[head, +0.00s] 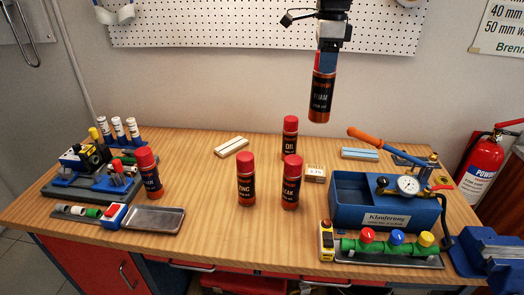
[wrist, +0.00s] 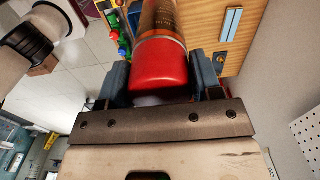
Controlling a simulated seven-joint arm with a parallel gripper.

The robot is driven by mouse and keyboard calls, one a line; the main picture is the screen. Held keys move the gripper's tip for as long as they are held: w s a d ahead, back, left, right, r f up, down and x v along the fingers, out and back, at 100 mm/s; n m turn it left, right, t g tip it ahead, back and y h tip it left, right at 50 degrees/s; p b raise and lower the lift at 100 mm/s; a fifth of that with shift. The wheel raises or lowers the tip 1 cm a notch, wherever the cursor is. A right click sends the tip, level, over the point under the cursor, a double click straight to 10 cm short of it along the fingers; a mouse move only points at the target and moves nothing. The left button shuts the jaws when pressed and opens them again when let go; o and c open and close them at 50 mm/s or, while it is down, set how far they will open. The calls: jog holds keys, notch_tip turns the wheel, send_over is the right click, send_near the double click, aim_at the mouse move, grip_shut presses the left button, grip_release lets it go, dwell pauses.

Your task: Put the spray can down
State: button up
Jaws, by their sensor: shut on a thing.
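My gripper (head: 328,58) is shut on a spray can (head: 321,95) with a dark body, an orange bottom band and lettering that seems to read "FOAM". The can hangs upright high above the back right of the workbench (head: 200,225), clear of it. In the wrist view its red cap (wrist: 160,68) sits between the two fingers (wrist: 160,85). Similar red-capped cans stand on the bench: an "OIL" can (head: 290,140), a "ZINC" can (head: 246,182), a "LEAK" can (head: 291,185) and one at the left (head: 149,177).
A blue test pump box (head: 355,215) with gauge and orange handle stands right, behind a valve manifold (head: 390,246). A tool tray (head: 90,190) and metal dish (head: 153,219) are left. A small box (head: 315,173) is near the middle. Bare wood shows centre-left and front centre.

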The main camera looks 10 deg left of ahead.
jog(key=s+a+f+n, duration=0.1)
jog(key=s+a, duration=0.9)
jog(key=s, duration=0.3)
jog(key=s+a+f+n, duration=0.1)
jog(key=s+a, duration=0.9)
jog(key=s, duration=0.4)
notch_tip(320, 180, down, 22)
jog(key=shift+w, duration=0.35)
jog(key=w+a+f, duration=0.1)
jog(key=w+a, duration=0.8)
jog(key=w, duration=0.2)
jog(key=shift+w+a+f, duration=0.15)
jog(key=shift+w, duration=0.35)
